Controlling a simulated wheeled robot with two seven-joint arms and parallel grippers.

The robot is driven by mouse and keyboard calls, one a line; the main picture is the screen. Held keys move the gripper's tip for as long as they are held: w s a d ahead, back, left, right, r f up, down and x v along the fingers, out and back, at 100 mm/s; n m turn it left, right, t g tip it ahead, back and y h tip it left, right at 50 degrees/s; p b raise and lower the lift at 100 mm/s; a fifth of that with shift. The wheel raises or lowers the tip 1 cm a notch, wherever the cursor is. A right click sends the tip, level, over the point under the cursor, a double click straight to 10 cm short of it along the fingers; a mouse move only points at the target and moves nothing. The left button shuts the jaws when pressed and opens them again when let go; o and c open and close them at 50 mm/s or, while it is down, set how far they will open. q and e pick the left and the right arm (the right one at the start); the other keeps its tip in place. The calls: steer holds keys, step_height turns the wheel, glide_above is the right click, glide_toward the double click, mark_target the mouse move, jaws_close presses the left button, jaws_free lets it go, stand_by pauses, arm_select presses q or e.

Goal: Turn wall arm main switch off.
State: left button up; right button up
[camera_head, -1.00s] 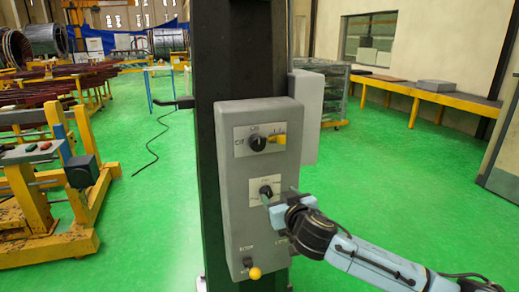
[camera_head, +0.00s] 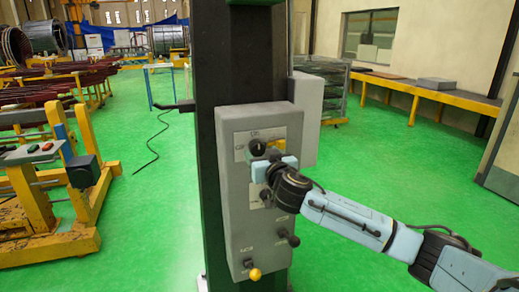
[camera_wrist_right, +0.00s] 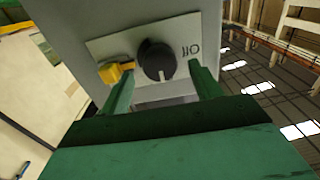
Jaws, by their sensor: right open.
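The grey control box (camera_head: 236,215) is mounted on a dark column. Its top plate carries a black rotary knob (camera_head: 257,147) with a yellow part beside it. In the right wrist view the black knob (camera_wrist_right: 156,61) lies between and beyond my fingertips, with the yellow part (camera_wrist_right: 115,73) to its left and a label reading "OFF", seen upside down, to its right. My right gripper (camera_head: 266,163) is open in front of the box, just below the knob; its two green fingers (camera_wrist_right: 162,85) stand either side of the knob. I cannot tell if they touch it. The middle knob is mostly hidden by my right arm.
Lower on the box are a black knob (camera_head: 293,241) and a yellow-tipped lever (camera_head: 254,274). The dark column (camera_head: 207,70) stands behind the box.

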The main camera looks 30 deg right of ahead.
mark_target(259, 149)
steer(key=shift+x, duration=1.35)
steer(key=c, duration=1)
steer(key=shift+o, duration=0.2)
